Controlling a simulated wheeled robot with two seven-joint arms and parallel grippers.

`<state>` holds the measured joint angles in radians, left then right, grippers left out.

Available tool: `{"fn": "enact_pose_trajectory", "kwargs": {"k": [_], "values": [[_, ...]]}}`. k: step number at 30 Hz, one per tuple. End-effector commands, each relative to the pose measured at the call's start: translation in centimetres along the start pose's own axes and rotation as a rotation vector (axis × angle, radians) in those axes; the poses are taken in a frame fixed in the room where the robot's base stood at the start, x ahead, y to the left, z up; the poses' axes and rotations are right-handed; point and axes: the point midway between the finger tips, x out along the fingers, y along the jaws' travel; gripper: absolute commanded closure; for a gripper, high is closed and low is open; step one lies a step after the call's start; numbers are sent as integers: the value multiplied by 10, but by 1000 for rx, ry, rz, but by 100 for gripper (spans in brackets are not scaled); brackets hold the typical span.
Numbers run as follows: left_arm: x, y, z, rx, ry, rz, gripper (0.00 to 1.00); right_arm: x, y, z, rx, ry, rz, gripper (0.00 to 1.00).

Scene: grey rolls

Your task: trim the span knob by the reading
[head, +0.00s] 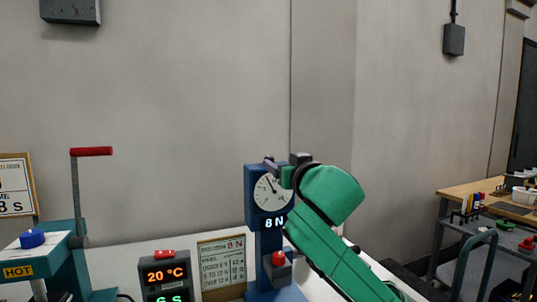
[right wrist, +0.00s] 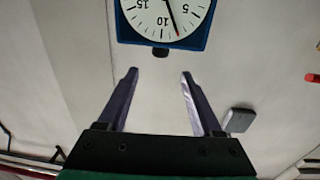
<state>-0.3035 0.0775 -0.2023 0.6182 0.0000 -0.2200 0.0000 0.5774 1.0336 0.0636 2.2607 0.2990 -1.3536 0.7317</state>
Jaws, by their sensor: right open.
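A blue force gauge stand (head: 251,190) carries a round white dial (head: 272,192) and a lit "8 N" readout (head: 275,222). In the right wrist view the dial (right wrist: 150,15) appears upside down, its needle between 5 and 10, nearer 10. A small black knob (right wrist: 160,51) sits on the housing edge; I take it for the span knob. My right gripper (head: 272,163) is at the top of the gauge, largely hidden by its green arm. In the wrist view its fingers (right wrist: 160,72) are open and empty, apart from the knob. My left gripper is not in view.
A procedure card (head: 222,262) reading 8 N stands left of the gauge. Further left are a display box (head: 165,275) showing 20 °C and a teal press (head: 65,262) marked HOT with a tall red-handled lever. A workbench (head: 465,195) stands at the far right.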

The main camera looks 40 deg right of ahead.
Motion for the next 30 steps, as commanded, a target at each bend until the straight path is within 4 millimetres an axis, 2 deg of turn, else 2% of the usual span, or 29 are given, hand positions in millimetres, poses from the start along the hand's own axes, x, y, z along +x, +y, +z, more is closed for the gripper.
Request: {"fn": "enact_pose_trajectory", "kwargs": {"k": [1, 3, 9, 13, 20, 21, 26, 30], "values": [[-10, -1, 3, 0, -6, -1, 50, 15, 1, -4, -1, -6, 4, 33], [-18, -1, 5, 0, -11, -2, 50, 34, 1, -5, -1, -5, 3, 33], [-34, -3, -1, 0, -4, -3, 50, 80, 1, -4, 1, -3, 1, 33], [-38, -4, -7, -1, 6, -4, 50, 93, 0, -1, -1, -2, -1, 33], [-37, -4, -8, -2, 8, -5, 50, 96, 0, 1, -2, -2, -1, 33], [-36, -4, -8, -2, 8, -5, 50, 96, 0, 1, -2, -2, -1, 37], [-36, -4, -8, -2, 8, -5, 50, 95, 0, 1, -2, -2, -1, 98], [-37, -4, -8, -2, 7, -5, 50, 95, -1, 1, -2, -2, -1, 100]]}}
